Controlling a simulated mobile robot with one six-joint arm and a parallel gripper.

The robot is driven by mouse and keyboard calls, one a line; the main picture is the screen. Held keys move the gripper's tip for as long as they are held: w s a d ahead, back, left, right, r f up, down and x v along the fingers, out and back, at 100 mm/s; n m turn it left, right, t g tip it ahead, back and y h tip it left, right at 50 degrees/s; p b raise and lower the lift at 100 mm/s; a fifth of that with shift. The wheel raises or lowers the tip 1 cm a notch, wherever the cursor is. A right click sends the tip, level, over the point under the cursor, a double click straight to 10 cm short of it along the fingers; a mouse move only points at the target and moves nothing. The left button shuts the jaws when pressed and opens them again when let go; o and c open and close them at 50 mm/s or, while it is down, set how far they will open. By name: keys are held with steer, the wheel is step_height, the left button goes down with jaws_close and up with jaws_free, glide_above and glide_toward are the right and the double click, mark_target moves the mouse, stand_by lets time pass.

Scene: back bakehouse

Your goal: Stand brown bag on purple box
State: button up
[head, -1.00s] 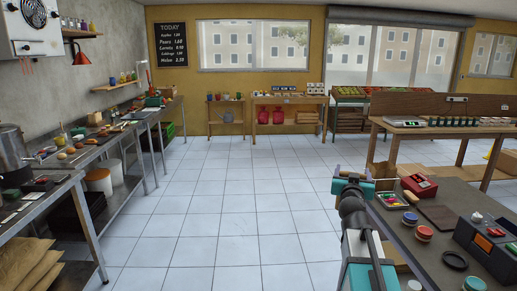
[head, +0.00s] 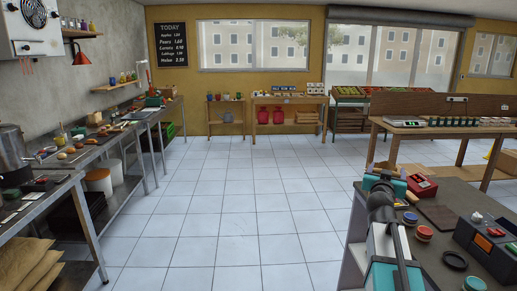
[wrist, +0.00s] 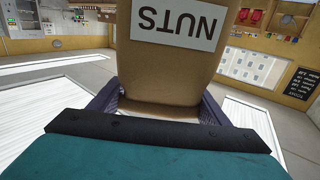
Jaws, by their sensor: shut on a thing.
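The brown bag (wrist: 165,70) has a white label reading NUTS and fills the middle of the wrist view. Its lettering and the room both appear upside down there, so the bag is about upright. My gripper (wrist: 160,112) is shut on it, with a dark finger on each side. In the head view my gripper (head: 385,180) is over the far left end of the dark table at right; I cannot make out the bag there. I cannot make out a purple box in either view.
The dark table (head: 437,215) holds a red device (head: 421,186), several small tins and a dark machine (head: 487,240) near my arm. A wooden bench (head: 462,131) stands behind it. A steel counter (head: 75,165) runs along the left. The tiled floor (head: 235,215) between is clear.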

steer(key=s+d+r+m+g+h, duration=0.1)
steer(key=s+d+h, duration=0.1)
steer(key=d, duration=0.8)
steer(key=shift+s+m, duration=0.3)
steer(key=shift+s, duration=0.55)
steer(key=w+a+f+n+t+y, duration=0.1)
steer(key=a+y, duration=0.4)
steer(key=a, duration=1.4)
steer(key=w+a+f+n+t+y, duration=0.1)
steer(key=a+n+y, duration=0.5)
steer(key=a, duration=1.3)
steer(key=shift+w+f+n+t, duration=0.3)
steer(key=shift+w+t, duration=0.4)
steer(key=shift+w, duration=0.35)
steer(key=shift+r, duration=0.1)
steer(key=shift+a, duration=0.2)
